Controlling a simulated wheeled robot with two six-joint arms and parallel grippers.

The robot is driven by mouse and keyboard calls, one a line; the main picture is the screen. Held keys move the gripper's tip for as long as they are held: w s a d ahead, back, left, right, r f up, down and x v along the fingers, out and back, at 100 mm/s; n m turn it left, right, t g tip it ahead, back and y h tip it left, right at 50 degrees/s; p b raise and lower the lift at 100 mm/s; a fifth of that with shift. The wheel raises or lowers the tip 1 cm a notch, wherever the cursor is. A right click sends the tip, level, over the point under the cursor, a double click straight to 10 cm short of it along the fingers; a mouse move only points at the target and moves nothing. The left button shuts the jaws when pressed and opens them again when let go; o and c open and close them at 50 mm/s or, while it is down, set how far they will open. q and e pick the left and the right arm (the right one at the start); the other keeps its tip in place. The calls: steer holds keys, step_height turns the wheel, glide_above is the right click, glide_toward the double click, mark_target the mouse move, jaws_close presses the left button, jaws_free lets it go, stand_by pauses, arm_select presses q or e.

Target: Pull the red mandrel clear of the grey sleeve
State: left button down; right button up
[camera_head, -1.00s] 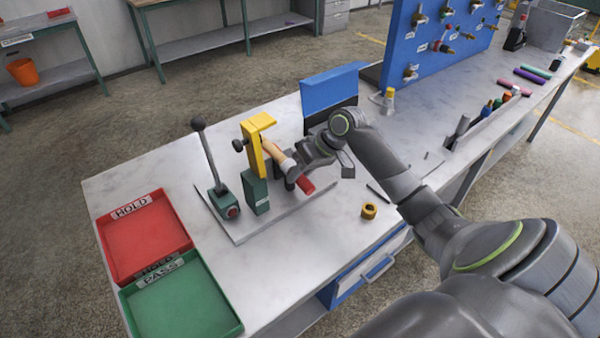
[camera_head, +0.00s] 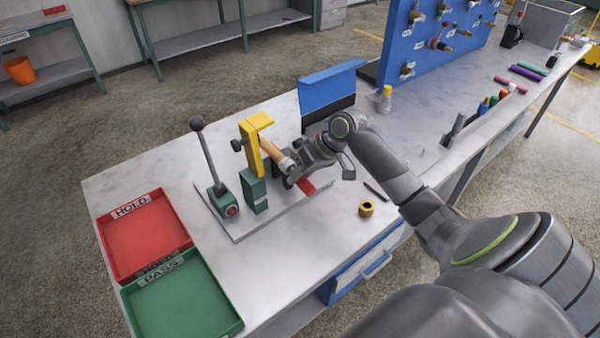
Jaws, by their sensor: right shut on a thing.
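The red mandrel (camera_head: 307,187) shows as a short red end sticking out toward the front right, past my right gripper (camera_head: 290,175). The gripper is shut around it, and its fingers hide much of the mandrel. Behind the fingers, a pale grey section (camera_head: 286,164), which looks like the sleeve, lies in line with a tan tube (camera_head: 270,149). The tan tube slants up to the yellow clamp bracket (camera_head: 254,143) on a green block (camera_head: 255,190). I cannot tell how much of the mandrel is inside the sleeve. My left gripper is not in view.
A black-knobbed lever (camera_head: 208,165) stands left of the bracket on the grey base plate. Red (camera_head: 145,237) and green (camera_head: 185,300) trays lie at the front left. A brass-coloured ring (camera_head: 366,208) and a dark pen-like item (camera_head: 376,192) lie at right. A blue-topped panel (camera_head: 330,88) stands behind.

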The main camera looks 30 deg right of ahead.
mark_target(314, 189)
steer(key=shift+s, duration=0.15)
steer(key=shift+s+d+f+p, duration=0.15)
steer(key=shift+s+p, duration=0.95)
steer(key=shift+s, duration=0.2)
steer(key=shift+s+d+f+p, duration=0.15)
steer(key=shift+s+p, duration=0.25)
steer(key=shift+s, duration=0.2)
steer(key=shift+s+a+f+p, duration=0.1)
steer(key=shift+s+p, duration=0.25)
steer(key=shift+s, duration=0.25)
steer(key=shift+r, duration=0.1)
steer(key=shift+s+r+p, duration=0.25)
steer(key=shift+r+p, duration=0.05)
steer(key=shift+p, duration=0.3)
steer(key=shift+s+d+r+p, duration=0.1)
steer(key=shift+s+r+p, duration=0.5)
steer(key=shift+p, duration=0.35)
steer(key=shift+s+d+r+p, duration=0.1)
steer(key=shift+s+r+p, duration=0.25)
steer(key=shift+s+p, duration=0.45)
steer(key=shift+w+a, duration=0.15)
steer(key=shift+w, duration=0.1)
